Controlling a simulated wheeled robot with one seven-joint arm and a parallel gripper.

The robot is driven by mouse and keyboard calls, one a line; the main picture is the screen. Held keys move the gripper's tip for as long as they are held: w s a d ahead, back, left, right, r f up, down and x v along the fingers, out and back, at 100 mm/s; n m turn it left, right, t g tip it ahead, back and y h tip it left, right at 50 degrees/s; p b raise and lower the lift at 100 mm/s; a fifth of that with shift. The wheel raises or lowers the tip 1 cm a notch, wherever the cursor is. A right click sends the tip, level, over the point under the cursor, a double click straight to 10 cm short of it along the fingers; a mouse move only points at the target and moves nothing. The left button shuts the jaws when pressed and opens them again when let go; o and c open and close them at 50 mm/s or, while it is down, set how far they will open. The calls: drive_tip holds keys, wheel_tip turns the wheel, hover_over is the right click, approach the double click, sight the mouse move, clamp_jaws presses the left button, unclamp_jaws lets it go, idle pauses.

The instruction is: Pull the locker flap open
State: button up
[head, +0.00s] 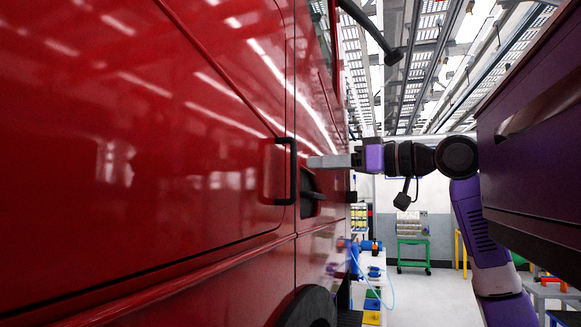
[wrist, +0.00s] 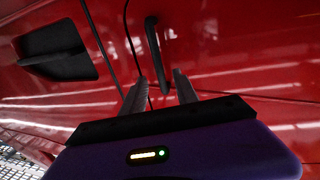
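The locker flap (head: 150,150) is the large glossy red panel filling the left of the head view, with a thin seam around its rounded lower right corner. It lies flush with the red body, as far as I can see. A black upright bar handle (head: 293,172) stands off its right edge; it also shows in the wrist view (wrist: 158,50). My gripper (head: 312,162) is just right of the handle. In the wrist view my gripper (wrist: 159,78) has its two grey fingers apart, with the handle's lower end between or just beyond their tips. Contact cannot be told.
A black recessed part (head: 312,195) sits in the red body right of the handle; it also shows in the wrist view (wrist: 60,50). A black arm (head: 375,30) juts out above. A green cart (head: 413,245) and a cluttered bench (head: 370,275) stand farther back.

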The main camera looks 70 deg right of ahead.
drive_tip(key=p, duration=0.2)
hover_over(294, 194)
drive_tip(key=shift+w+d+f, duration=0.1)
drive_tip(key=shift+w+d, duration=0.1)
drive_tip(key=shift+d, duration=0.15)
clamp_jaws()
idle(1.3)
